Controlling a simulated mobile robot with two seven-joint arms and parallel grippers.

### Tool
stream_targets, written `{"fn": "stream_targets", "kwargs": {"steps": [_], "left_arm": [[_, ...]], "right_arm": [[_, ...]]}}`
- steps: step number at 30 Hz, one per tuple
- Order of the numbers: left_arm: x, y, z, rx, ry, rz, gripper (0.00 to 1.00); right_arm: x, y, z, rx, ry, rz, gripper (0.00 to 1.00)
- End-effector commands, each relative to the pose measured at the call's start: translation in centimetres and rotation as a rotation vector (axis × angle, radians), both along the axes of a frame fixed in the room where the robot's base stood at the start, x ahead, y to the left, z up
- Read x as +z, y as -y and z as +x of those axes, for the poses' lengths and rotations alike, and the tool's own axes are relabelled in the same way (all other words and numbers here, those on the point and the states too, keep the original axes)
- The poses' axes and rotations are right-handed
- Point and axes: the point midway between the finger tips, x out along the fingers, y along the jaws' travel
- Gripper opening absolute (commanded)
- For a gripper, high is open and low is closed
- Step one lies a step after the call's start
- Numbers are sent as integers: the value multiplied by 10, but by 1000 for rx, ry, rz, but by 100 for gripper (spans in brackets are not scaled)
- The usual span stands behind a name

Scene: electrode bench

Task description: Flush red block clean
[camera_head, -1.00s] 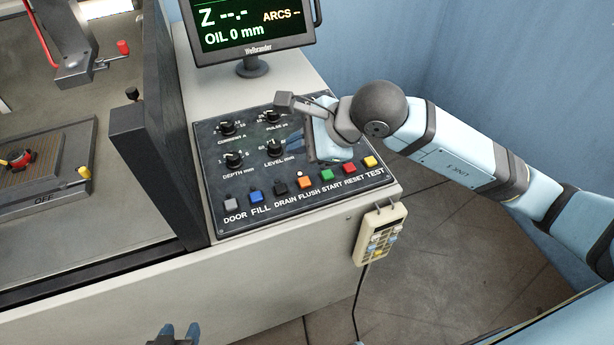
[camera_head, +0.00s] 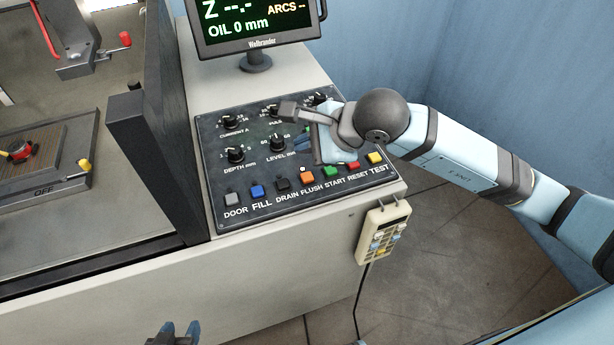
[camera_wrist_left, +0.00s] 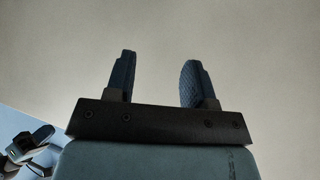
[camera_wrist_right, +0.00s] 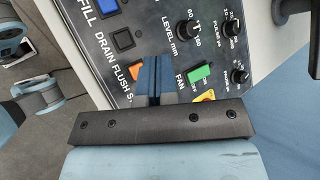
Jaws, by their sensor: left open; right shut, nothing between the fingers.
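The red block (camera_head: 21,151) sits in the machine's work area at the far left, beside a yellow-tipped part. The orange FLUSH button (camera_head: 306,182) is in the button row of the dark control panel (camera_head: 215,170). My right gripper (camera_head: 304,144) is shut and empty, low over the panel above that row. In the right wrist view its fingertips (camera_wrist_right: 155,62) are beside the orange button (camera_wrist_right: 137,71), which they partly hide; contact cannot be told. My left gripper (camera_head: 178,330) is open and empty at the bottom edge; its spread fingers show in the left wrist view (camera_wrist_left: 158,75).
A monitor (camera_head: 258,28) reading OIL 0 mm stands behind the panel. Knobs (camera_head: 236,154) and other coloured buttons surround my right gripper. A green FAN switch (camera_wrist_right: 199,76) is close to its fingers. A pendant (camera_head: 383,235) hangs at the front. A dark post (camera_head: 150,165) separates panel and work area.

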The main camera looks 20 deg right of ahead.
Motion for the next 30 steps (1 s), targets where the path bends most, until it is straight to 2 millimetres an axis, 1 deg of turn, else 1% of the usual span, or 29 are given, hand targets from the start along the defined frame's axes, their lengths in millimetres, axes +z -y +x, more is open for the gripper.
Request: {"fn": "stream_targets", "kwargs": {"steps": [1, 5, 6, 8, 10, 13, 17, 30], "left_arm": [[-4, 1, 0, 2, -2, -4, 49], [-10, 3, 1, 7, -10, -14, 49], [-18, 4, 1, 9, -11, -17, 49], [-22, 6, 3, 7, -4, -15, 49], [-22, 7, 4, 3, 6, -14, 49], [-16, 8, 6, -2, 23, -13, 49], [-13, 6, 6, -6, 28, -8, 49], [-18, 3, 3, -12, 18, 4, 49]], "right_arm": [[-11, 0, -1, 0, -4, 0, 0], [-31, 0, 0, -1, -3, -1, 0], [-40, 0, 0, -1, -2, 0, 0], [-47, 0, 0, 0, 0, 0, 0], [-52, 0, 0, 0, 0, 0, 0], [-55, 0, 0, 0, 0, 0, 0], [-55, 0, 0, 0, 0, 0, 0], [-54, 0, 0, 0, 0, 0, 0]]}}
